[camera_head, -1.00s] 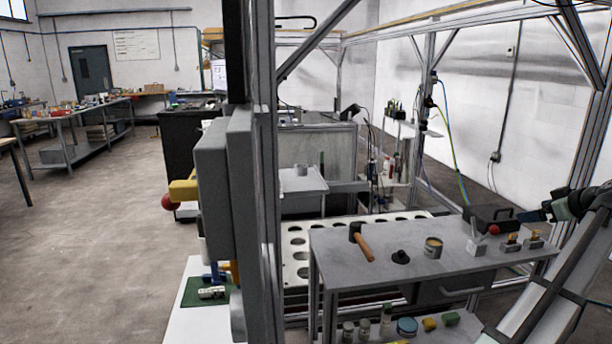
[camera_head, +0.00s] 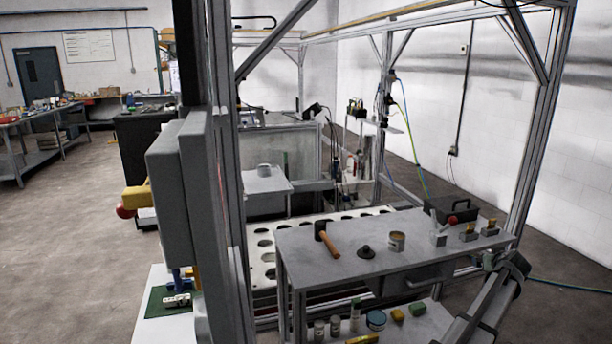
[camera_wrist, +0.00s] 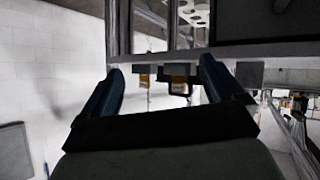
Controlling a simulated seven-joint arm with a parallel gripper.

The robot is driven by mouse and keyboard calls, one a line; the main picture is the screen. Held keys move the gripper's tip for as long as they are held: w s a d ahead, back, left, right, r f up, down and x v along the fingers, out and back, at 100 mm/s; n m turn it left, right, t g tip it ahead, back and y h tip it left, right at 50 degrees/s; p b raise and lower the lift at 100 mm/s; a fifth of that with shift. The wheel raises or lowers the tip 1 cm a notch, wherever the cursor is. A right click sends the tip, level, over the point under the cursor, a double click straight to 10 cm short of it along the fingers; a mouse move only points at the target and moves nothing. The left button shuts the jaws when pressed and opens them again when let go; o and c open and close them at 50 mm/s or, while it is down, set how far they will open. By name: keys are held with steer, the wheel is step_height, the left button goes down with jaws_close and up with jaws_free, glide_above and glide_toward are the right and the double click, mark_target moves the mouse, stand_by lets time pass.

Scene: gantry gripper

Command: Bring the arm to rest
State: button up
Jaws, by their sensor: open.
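My gripper (camera_wrist: 160,66) shows in the wrist view with its two blue fingers wide apart and nothing between them. Beyond the fingers is the edge of the grey table, with small blocks with yellow parts (camera_wrist: 180,87) near it. In the head view my arm is folded low at the lower right, beside the right end of the grey table (camera_head: 350,270). The fingers cannot be made out clearly there. The arm looks apart from the table and holds nothing that I can see.
On the table are a hammer (camera_head: 330,245), a black knob (camera_head: 366,252), a can (camera_head: 397,241), a black case (camera_head: 452,210) and small blocks (camera_head: 468,233). The lower shelf (camera_head: 410,325) holds several jars and blocks. Metal frame posts (camera_head: 540,130) stand around. Floor is open at right.

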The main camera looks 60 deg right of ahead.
steer(key=w+f+m+g+h, duration=0.1)
steer(key=w+f, duration=0.4)
steer(key=f, duration=0.4)
steer(key=w+a+f+m+g+h, duration=0.1)
steer(key=w+f, duration=0.3)
steer(key=f, duration=0.4)
steer(key=w+f+m+g+h, duration=0.1)
steer(key=w+f+m, duration=0.1)
steer(key=w+f, duration=0.5)
steer(key=w+a+f+n+t+y, duration=0.1)
steer(key=w+a+f+t+y, duration=0.35)
steer(key=w+a+f, duration=1.85)
steer(key=w+a+f+g+y, duration=0.2)
steer(key=a+f+g, duration=0.1)
steer(key=a, duration=1)
steer(key=w+a+f+g+y, duration=0.2)
steer(key=a+f+g, duration=0.15)
steer(key=a, duration=1.05)
steer(key=s+a+r+n+g+y, duration=0.1)
steer(key=a+n+y, duration=0.2)
steer(key=a+n, duration=0.5)
steer(key=s+a+r+n+g+y, duration=0.1)
steer(key=a+n, duration=0.8)
steer(key=a, duration=2)
steer(key=shift+r+g+y, duration=0.8)
steer(key=shift+y, duration=0.15)
